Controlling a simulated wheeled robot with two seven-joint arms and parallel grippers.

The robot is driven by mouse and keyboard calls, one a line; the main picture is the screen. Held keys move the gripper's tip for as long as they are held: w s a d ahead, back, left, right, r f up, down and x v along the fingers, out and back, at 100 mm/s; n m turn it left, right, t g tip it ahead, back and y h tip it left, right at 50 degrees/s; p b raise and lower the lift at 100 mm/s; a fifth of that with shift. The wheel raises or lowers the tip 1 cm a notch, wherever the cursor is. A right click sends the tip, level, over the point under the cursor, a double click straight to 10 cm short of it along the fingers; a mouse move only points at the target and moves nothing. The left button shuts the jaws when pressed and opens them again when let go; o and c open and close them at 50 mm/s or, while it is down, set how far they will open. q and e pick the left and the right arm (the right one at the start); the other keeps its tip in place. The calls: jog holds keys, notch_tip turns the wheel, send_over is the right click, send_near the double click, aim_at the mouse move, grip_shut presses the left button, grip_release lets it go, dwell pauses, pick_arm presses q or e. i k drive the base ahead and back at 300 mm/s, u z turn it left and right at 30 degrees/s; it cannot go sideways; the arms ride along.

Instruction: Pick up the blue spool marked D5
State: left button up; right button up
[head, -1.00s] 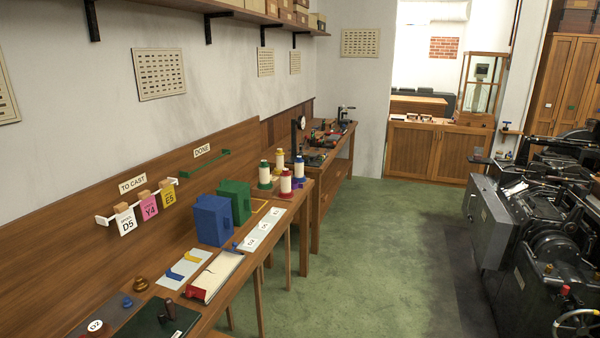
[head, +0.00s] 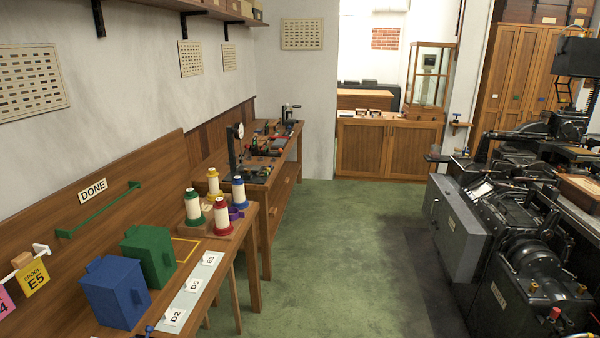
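A spool with blue ends and a pale body (head: 239,191) stands upright on the wooden bench at the left, in a group of spools near the bench's far end. No D5 mark can be read on it at this size. A white strip on the bench (head: 206,274) carries labels D2, D5 and E3. Neither of my grippers shows in the head view.
Green (head: 193,206), red (head: 222,216) and yellow (head: 214,183) spools stand beside the blue one. A blue box (head: 115,292) and a green box (head: 149,255) stand nearer. Dark machines (head: 530,235) fill the right. The green floor (head: 330,250) between is clear.

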aim_at(239, 200)
jog(key=z, duration=0.1)
jog(key=i, duration=2)
jog(key=u, duration=0.1)
